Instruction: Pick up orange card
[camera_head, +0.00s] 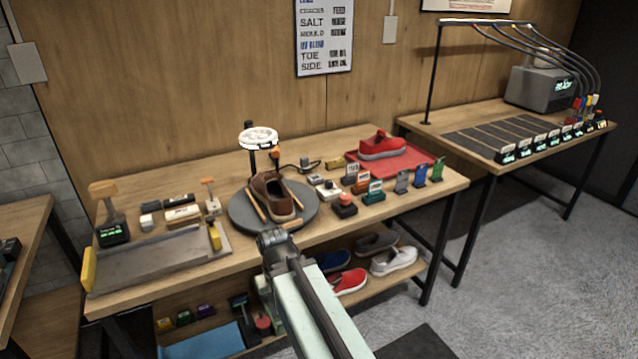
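I cannot make out for certain which thing is the orange card. My gripper (273,238) is at the bench's front edge, in front of the brown shoe and well left of the cards. Its fingers are too small and dark to show whether they are open or shut.
A brown shoe (277,196) sits on a round grey turntable (240,215). A red shoe (382,146) rests on a red tray (425,160). A grey tray (150,262) lies at left. Several shoes fill the lower shelf. A second table (465,120) at right holds coloured upright pieces (585,106).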

